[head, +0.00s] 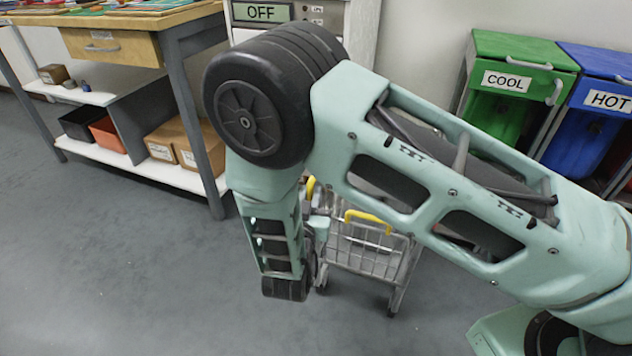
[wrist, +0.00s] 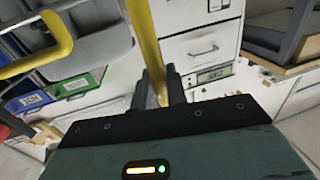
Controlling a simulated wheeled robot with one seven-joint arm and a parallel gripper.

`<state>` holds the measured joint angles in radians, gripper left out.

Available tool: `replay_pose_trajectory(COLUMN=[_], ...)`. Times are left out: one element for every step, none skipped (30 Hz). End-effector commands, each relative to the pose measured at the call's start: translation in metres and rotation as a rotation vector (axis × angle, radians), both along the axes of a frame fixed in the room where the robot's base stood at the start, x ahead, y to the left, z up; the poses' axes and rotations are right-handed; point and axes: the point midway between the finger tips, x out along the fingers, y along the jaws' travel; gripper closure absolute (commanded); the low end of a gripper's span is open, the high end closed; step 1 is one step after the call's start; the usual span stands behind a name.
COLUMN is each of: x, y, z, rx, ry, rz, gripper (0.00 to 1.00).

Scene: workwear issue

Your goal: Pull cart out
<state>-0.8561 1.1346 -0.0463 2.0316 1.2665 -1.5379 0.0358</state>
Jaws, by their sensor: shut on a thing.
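The cart (head: 372,262) is a grey wire cart with yellow handles, standing on the floor in the middle of the head view. My arm hides its left part. One yellow handle (head: 368,217) shows clear of the arm; a piece of another yellow bar (head: 311,187) shows beside it. In the wrist view my gripper (wrist: 160,88) is shut on a yellow handle bar (wrist: 144,40) running between its dark fingers. A second yellow handle (wrist: 58,42) and a grey cart part (wrist: 95,35) are at the upper left. The fingers are hidden in the head view.
A cabinet with an OFF display (head: 263,12) stands behind the cart. A workbench (head: 196,25) with boxes (head: 180,143) on its shelf is at the left. A green COOL bin (head: 520,60) and a blue HOT bin (head: 600,85) stand at the right. The left foreground floor is clear.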

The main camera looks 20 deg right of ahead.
Motion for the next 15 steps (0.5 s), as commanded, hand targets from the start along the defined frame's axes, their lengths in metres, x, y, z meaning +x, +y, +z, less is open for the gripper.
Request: replay_pose_trajectory(x=[-0.008,-0.012,-0.017,-0.021,-0.024,-0.028,-0.031,-0.034,-0.037,-0.039,-0.041,-0.043,-0.045,-0.046,-0.047], y=[0.006,0.008,0.012,0.015,0.017,0.02,0.022,0.024,0.026,0.028,0.029,0.031,0.032,0.032,0.033], z=[0.0,0.0,0.0,0.0,0.0,0.0,0.0,0.0,-0.001,-0.001,-0.001,-0.001,-0.001,-0.001,-0.001], rx=[0.0,0.0,0.0,0.0,0.0,-0.001,-0.001,-0.001,-0.001,-0.001,-0.001,-0.001,-0.001,-0.001,-0.001], ry=[0.004,0.004,0.004,0.004,0.004,0.004,0.004,0.004,0.004,0.004,0.004,0.004,0.004,0.004,0.004], rz=[0.002,0.002,0.001,0.001,0.002,0.002,0.0,0.0,0.001,0.001,0.0,0.0,-0.001,-0.001,-0.001], gripper=[1.0,1.0,1.0,1.0,1.0,1.0,1.0,1.0,1.0,1.0,1.0,1.0,1.0,1.0,1.0])
